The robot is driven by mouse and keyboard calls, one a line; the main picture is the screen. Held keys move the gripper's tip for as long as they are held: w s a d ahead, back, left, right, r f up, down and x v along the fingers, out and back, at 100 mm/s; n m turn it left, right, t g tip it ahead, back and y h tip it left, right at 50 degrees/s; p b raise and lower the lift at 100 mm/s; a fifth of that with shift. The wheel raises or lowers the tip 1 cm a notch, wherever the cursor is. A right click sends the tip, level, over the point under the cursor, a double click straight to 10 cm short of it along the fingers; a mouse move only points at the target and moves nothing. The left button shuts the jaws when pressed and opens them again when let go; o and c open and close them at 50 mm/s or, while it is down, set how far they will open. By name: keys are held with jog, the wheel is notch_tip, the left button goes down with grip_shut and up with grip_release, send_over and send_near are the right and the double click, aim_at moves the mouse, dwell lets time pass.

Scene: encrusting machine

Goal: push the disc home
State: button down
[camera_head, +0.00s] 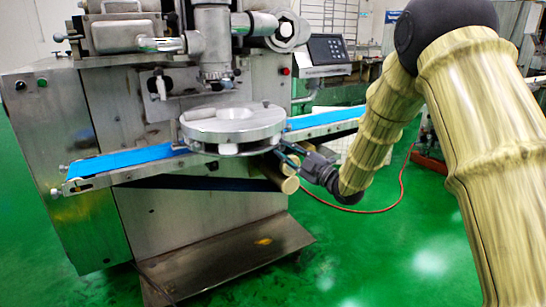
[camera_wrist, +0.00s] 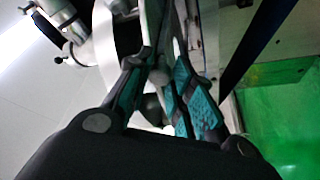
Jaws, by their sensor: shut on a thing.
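The disc (camera_head: 232,126) is a round, thick, pale metal plate with recesses in its top. It sits level at the front of the encrusting machine (camera_head: 130,107), below the vertical head (camera_head: 213,45). A gap and a second layer show under its rim. My gripper (camera_head: 284,154) is at the disc's right front edge, reaching in from the right. In the wrist view my gripper (camera_wrist: 165,72) has its teal-padded fingers closed around a thin grey edge, which looks like the disc's rim. The exact contact is partly hidden by the fingers.
A blue conveyor belt (camera_head: 120,163) runs left of the disc, and another stretch (camera_head: 325,118) runs right. A control panel (camera_head: 327,50) stands behind. A roller end (camera_head: 289,185) juts out below my gripper. A red hose lies on the open green floor (camera_head: 380,255).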

jog(key=c, duration=1.3)
grip_release()
jog(key=shift+w, duration=0.1)
jog(key=shift+o, duration=0.2)
jog(key=v, duration=1.2)
jog(key=shift+f, duration=0.15)
